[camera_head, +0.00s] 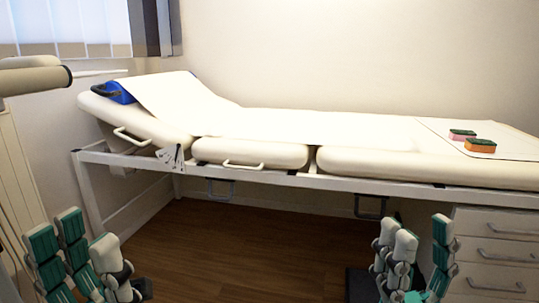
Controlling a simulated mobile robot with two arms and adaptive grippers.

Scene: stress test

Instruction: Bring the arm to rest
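My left gripper (86,243) is at the lower left of the head view. Its fingers point up and stand apart, with nothing between them. My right gripper (422,240) is at the lower right, in front of the bed and near the drawers. Its fingers also point up with a gap between them, and it holds nothing. The lower parts of both grippers are cut off by the picture's bottom edge.
A padded examination bed (250,153) on a white frame spans the view. A pink-and-green sponge (462,135) and an orange-and-green sponge (480,146) lie on its right end. White drawers (495,250) stand at lower right. Wooden floor (250,255) shows between the grippers.

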